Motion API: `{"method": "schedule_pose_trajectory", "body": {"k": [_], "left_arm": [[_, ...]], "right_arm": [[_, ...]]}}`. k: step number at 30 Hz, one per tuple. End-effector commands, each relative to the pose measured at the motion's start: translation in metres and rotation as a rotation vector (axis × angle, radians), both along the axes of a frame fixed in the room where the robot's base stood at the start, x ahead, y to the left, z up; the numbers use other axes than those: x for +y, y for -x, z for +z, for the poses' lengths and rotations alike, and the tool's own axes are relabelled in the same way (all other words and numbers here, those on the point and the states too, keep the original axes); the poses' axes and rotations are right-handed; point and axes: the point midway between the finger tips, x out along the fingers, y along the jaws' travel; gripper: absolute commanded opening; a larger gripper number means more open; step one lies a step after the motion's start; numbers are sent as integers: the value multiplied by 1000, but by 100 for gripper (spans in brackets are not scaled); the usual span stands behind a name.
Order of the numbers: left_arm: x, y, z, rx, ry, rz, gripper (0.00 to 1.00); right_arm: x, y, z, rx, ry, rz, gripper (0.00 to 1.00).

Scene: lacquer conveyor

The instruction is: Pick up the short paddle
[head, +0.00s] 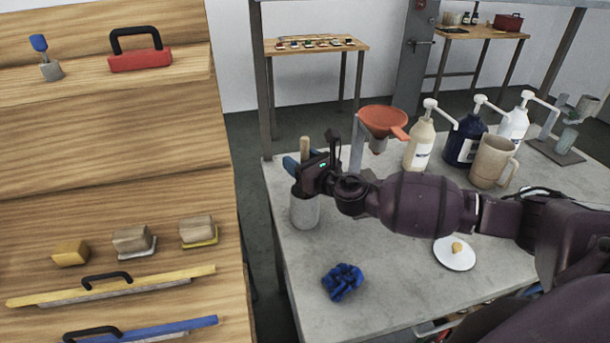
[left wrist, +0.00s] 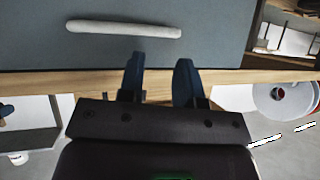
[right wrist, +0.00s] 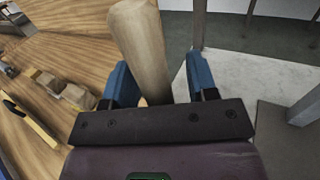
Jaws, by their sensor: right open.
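A round wooden stick, apparently the short paddle (head: 304,146), stands up out of a grey cup (head: 305,211) at the table's left edge in the head view. My right gripper (head: 300,170) is at the stick, just above the cup. In the right wrist view the stick (right wrist: 142,45) runs between the open blue fingers of the right gripper (right wrist: 156,82), with a gap visible on the right side. Its lower end is hidden. My left gripper (left wrist: 160,75) is open and empty in the left wrist view, close to a grey panel with a pale bar handle (left wrist: 124,29).
The grey table (head: 390,285) bears a blue crumpled cloth (head: 342,281), a white dish (head: 455,254), an orange funnel (head: 384,121), pump bottles (head: 420,142) and a beige jug (head: 493,162). A wooden rack (head: 110,200) with tools stands at the left.

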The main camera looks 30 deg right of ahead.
Motion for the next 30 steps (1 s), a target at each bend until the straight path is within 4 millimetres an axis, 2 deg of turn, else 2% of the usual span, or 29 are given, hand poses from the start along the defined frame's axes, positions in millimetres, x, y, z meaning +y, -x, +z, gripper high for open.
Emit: {"method": "schedule_pose_trajectory", "body": {"k": [5, 15, 24, 28, 30], "left_arm": [[0, 1, 0, 1, 0, 0, 32], [1, 5, -4, 12, 0, 2, 32], [1, 5, -3, 12, 0, 2, 32], [1, 4, 2, 8, 0, 2, 32], [1, 3, 7, 5, 0, 2, 32]], "right_arm": [[0, 0, 0, 0, -1, 0, 51], [0, 0, 0, 0, 0, 0, 0], [0, 0, 3, -1, 0, 0, 0], [-1, 0, 17, -3, -1, -1, 0], [-1, 0, 30, -4, 1, 0, 0]]}}
